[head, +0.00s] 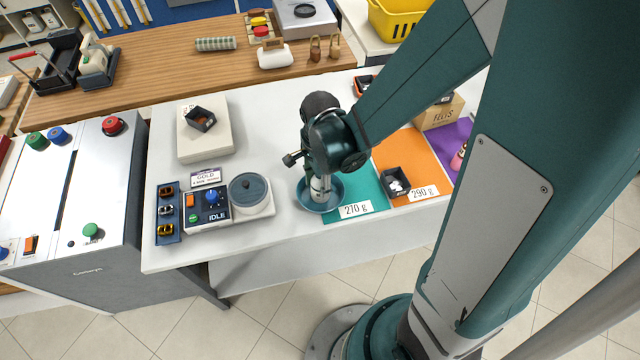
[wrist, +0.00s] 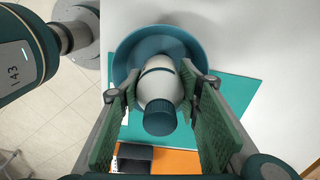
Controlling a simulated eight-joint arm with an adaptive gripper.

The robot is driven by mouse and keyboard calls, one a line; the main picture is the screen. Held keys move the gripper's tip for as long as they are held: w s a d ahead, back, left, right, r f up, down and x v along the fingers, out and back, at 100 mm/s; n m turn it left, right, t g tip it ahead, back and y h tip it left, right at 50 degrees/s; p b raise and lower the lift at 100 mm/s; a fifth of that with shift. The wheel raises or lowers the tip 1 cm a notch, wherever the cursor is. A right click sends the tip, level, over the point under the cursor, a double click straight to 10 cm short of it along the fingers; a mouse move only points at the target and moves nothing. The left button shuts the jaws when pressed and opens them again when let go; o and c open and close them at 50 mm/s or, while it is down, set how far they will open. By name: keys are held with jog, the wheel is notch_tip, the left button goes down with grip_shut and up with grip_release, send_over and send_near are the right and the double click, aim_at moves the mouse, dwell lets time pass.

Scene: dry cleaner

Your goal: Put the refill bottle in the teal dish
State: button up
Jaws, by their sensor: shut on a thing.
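The refill bottle (wrist: 160,88) is white with a dark blue-teal cap. My gripper (wrist: 159,112) is shut on it, a green pad on each side. In the wrist view the bottle overlaps the teal dish (wrist: 126,60), its cap towards the camera. In the head view the dish (head: 337,201) stands partly over the left edge of a teal mat (head: 368,190) marked 270 g. My gripper (head: 320,180) points down over the dish there, with the bottle's pale lower part (head: 321,196) low inside its outline. I cannot tell whether the bottle touches the dish floor.
A scale with a round pan (head: 250,192) and a control box (head: 208,206) stand left of the dish. A black bin (head: 396,181) sits on the orange mat (head: 405,150) to the right. A cardboard box (head: 441,112) is behind.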

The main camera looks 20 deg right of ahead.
jog(key=shift+f, duration=0.15)
jog(key=o, duration=1)
jog(key=shift+r+p, duration=1.3)
jog(key=shift+r, duration=4.9)
jog(key=shift+r, duration=0.15)
